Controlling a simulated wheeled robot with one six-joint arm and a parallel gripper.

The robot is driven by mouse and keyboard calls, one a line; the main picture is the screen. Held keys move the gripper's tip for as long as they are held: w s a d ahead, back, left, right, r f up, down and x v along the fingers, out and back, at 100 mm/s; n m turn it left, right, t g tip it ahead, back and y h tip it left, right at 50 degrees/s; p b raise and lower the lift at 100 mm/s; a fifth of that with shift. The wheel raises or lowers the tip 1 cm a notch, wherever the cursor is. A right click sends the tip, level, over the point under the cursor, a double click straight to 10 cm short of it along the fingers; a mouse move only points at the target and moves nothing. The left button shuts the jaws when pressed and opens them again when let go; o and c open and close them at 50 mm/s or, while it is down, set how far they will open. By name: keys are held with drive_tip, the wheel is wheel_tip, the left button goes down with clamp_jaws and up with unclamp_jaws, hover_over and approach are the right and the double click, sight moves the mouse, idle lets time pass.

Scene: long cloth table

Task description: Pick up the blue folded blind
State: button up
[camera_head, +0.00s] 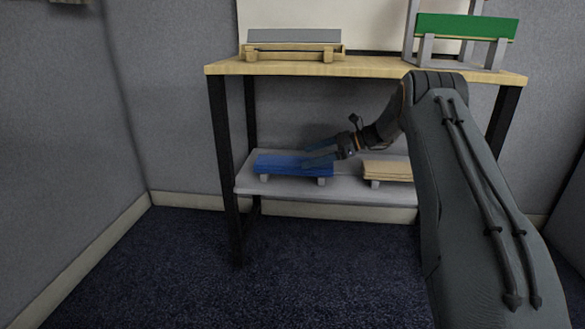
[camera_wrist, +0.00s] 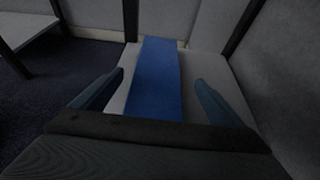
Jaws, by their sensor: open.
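The blue folded blind (camera_head: 288,165) lies flat on small grey supports on the left part of the lower shelf. My gripper (camera_head: 318,156) is over the right end of the blind in the head view, its fingers pointing left. In the wrist view the blind (camera_wrist: 158,80) runs lengthwise away from me, between the two blue fingers of my gripper (camera_wrist: 160,98). The fingers are open and stand apart from the blind's sides. The near end of the blind is hidden by the gripper body. Whether the fingers are level with the blind is hard to tell.
The grey lower shelf (camera_head: 330,192) also holds a beige folded blind (camera_head: 388,170) to the right. The wooden tabletop (camera_head: 375,67) is above my gripper, with a grey slatted piece (camera_head: 293,37) and a green one (camera_head: 466,27) on it. Black table legs (camera_head: 222,150) flank the shelf.

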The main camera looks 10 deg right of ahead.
sight(293, 161)
drive_tip(key=b+x, duration=0.2)
drive_tip(key=x, duration=0.3)
drive_tip(key=shift+s+f, duration=0.1)
drive_tip(key=shift+s, duration=0.05)
drive_tip(key=c, duration=1.3)
drive_tip(key=shift+r, duration=0.2)
